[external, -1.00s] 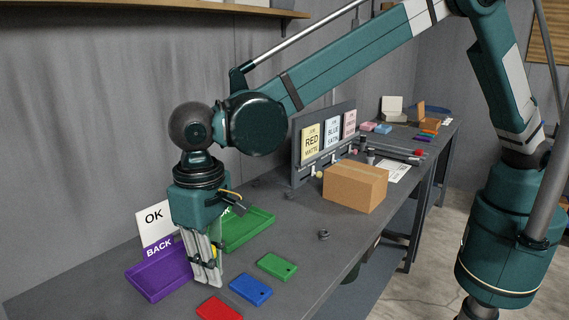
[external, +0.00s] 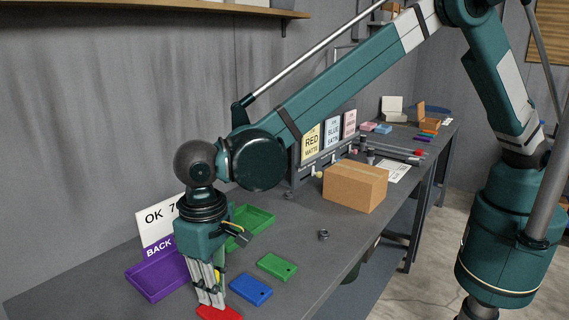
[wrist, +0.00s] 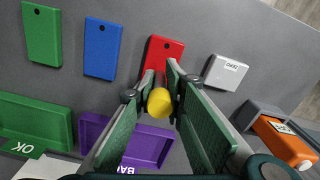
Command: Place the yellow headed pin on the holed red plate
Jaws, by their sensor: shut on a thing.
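The yellow headed pin (wrist: 159,102) is between my gripper's fingers (wrist: 160,84) in the wrist view, its round yellow head facing the camera; its lower end is hidden. My gripper is shut on it. In the external view my gripper (external: 211,298) points down just above or at the red plate (external: 221,314), which is cut by the bottom edge. I cannot tell whether the pin touches the plate.
The blue plate (external: 250,289) and green plate (external: 277,266) lie beside the red one. A purple tray (external: 150,285) and a green tray (external: 262,219) stand behind my gripper. A white block (wrist: 226,72) and an orange bottle (wrist: 285,138) are on the other side in the wrist view.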

